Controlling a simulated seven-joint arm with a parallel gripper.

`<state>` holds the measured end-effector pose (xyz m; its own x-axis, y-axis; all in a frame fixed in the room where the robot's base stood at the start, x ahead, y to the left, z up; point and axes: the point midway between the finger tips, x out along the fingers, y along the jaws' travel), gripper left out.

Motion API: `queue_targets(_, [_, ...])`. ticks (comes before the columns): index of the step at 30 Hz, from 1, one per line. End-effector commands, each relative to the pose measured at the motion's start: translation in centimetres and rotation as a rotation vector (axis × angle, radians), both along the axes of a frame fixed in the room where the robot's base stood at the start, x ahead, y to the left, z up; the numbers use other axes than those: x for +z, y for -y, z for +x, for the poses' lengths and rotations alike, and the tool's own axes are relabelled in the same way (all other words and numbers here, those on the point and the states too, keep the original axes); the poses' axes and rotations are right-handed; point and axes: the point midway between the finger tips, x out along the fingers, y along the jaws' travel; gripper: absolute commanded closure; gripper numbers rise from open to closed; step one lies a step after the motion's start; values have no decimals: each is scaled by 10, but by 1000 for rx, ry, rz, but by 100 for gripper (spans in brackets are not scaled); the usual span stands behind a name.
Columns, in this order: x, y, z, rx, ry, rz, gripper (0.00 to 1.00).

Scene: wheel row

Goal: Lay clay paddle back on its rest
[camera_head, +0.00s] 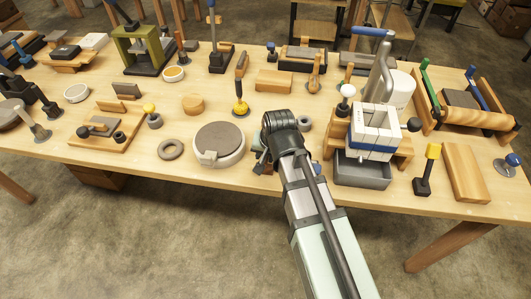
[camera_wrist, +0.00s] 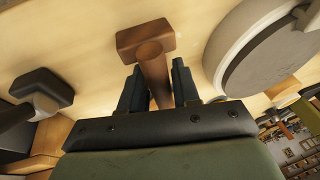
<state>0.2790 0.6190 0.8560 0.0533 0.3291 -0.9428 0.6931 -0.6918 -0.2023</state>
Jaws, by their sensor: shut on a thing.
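My gripper (camera_wrist: 158,70) is shut on the round handle of a brown wooden piece with a blocky end (camera_wrist: 143,38), which I take to be the clay paddle. The handle lies between the two dark fingers, and the block points away from the wrist. In the head view my gripper (camera_head: 261,162) is low near the table's front edge, just right of the round wheel (camera_head: 219,139). My arm hides most of it and the held piece there. I cannot tell which thing is the paddle's rest; a light wooden block with a raised back (camera_head: 273,80) stands behind.
A grey tray (camera_head: 362,172) with white blocks in a wooden stand is close on the right. A grey ring (camera_head: 171,149) and a small wooden block (camera_head: 193,103) lie left.

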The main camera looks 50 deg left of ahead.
Motion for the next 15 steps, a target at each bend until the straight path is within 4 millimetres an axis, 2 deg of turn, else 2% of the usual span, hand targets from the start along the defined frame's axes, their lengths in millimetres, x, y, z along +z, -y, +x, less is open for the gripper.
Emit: queue_targets(15, [-8,0,0,0,1,1,100])
